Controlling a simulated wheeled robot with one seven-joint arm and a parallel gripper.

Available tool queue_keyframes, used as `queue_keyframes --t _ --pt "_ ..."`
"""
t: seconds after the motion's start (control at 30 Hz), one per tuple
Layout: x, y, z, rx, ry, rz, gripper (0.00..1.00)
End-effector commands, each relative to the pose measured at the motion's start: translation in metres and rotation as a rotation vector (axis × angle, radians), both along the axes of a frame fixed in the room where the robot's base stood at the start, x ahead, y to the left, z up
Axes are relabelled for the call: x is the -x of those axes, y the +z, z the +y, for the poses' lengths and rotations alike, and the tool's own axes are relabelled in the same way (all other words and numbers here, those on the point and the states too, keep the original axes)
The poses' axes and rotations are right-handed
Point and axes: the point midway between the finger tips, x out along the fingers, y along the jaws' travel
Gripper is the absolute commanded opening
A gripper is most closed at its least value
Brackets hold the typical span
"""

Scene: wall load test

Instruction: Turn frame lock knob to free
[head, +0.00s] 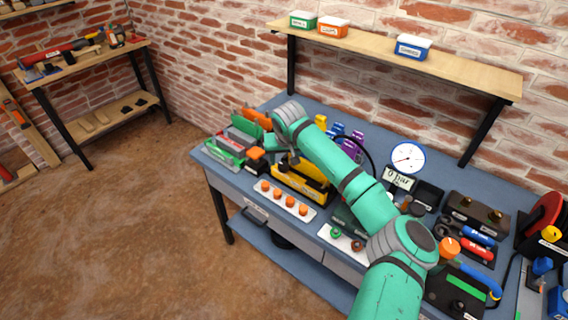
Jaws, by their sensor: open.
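My arm reaches from the lower right across the bench to its back left. My gripper (292,159) is small and partly hidden at the wrist, pointing down over the yellow frame-like unit (308,188); it is open, with nothing seen between its fingers. An orange knob (256,153) on a small dark block stands just left of it, beside a green and grey fixture (228,153). I cannot tell which knob is the frame lock knob, nor read its setting. A white strip (272,197) with several orange knobs lies along the front edge.
A round gauge (407,157) reading 0 bar stands at the back of the blue bench (222,179). Black cable, purple and blue parts stand behind my forearm. A wooden shelf (460,75) hangs above. The floor at left is clear.

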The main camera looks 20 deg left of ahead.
Motion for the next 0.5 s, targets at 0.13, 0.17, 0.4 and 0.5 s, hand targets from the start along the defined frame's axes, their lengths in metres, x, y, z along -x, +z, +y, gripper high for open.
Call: queue_keyframes --t 0.13,0.17,0.4,0.5 --pt "-0.007 -0.02 0.004 0.001 0.0 0.001 0.51" --pt "-0.008 -0.023 0.004 0.002 0.001 0.0 0.51" --pt "-0.013 -0.035 0.006 0.0 0.001 0.0 0.51" --pt "-0.013 -0.036 0.006 0.0 0.001 -0.001 0.51"
